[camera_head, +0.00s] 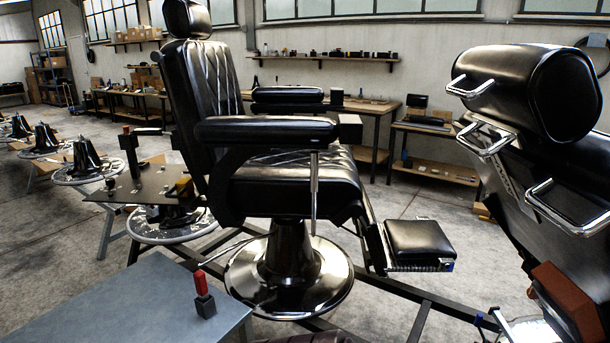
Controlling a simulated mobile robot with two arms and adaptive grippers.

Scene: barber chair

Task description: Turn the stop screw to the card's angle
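A black barber chair (270,180) with a quilted back stands upright on a round shiny pedestal base (290,283). Its padded footrest (420,243) sticks out to the right. A thin metal rod (314,190) runs down below the near armrest (265,130). I cannot make out the stop screw or the card. A pale, bright patch (527,330) shows at the lower right, too cut off to identify. Neither of my grippers can be seen in the head view.
A grey table (125,305) at the lower left bears a red-handled upright piece (202,293). A large black padded part with metal handles (530,95) fills the right side, with a reddish block (568,298) below. Dark floor beams (420,295) cross near the chair. Workbenches (375,105) line the wall.

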